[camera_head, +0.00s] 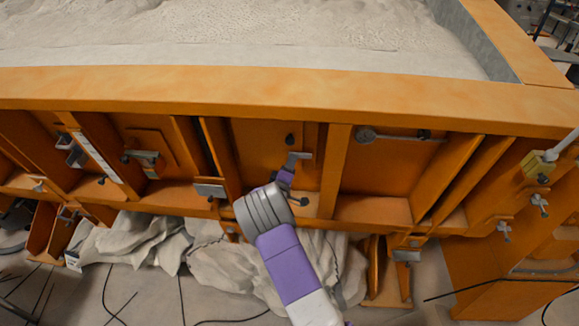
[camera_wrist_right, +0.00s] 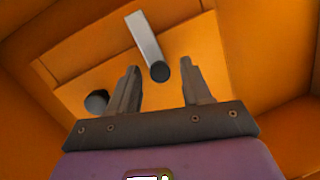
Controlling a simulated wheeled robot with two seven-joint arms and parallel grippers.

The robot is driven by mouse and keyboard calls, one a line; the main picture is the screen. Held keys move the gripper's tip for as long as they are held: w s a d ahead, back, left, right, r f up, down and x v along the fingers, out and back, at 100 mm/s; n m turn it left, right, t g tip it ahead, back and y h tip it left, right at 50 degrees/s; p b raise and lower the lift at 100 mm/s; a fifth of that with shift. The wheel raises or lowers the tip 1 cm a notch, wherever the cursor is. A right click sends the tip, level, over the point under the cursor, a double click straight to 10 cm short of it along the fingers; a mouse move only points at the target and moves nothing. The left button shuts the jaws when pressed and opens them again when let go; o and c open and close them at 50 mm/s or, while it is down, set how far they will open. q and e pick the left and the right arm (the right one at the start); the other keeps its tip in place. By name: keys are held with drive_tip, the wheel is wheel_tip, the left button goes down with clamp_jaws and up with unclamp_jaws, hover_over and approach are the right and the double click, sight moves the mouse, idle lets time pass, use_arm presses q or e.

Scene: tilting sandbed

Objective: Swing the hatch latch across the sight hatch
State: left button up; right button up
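In the head view my right gripper (camera_head: 296,160) reaches up to the orange side wall of the sandbed, in front of a recessed orange panel (camera_head: 262,142) that appears to be the sight hatch. In the right wrist view the gripper (camera_wrist_right: 160,84) is open, with its two grey fingers apart. A pale grey bar with a dark round end (camera_wrist_right: 146,38), likely the hatch latch, lies beyond and between the fingertips; I cannot tell whether they touch it. A dark knob (camera_wrist_right: 97,102) sits left of the left finger; it also shows in the head view (camera_head: 289,139). My left gripper is out of view.
Orange ribs (camera_head: 332,170) flank the bay. A grey rod (camera_head: 395,135) is mounted in the bay to the right. Another plate with a grey fitting (camera_head: 145,156) is to the left. Crumpled grey sheeting (camera_head: 150,240) and cables lie below on the floor.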

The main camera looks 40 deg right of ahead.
drive_tip(key=shift+a, duration=0.1)
drive_tip(key=b+v, duration=0.1)
drive_tip(key=v, duration=0.6)
drive_tip(key=shift+a, duration=0.15)
drive_tip(key=shift+s, duration=0.15)
idle(0.3)
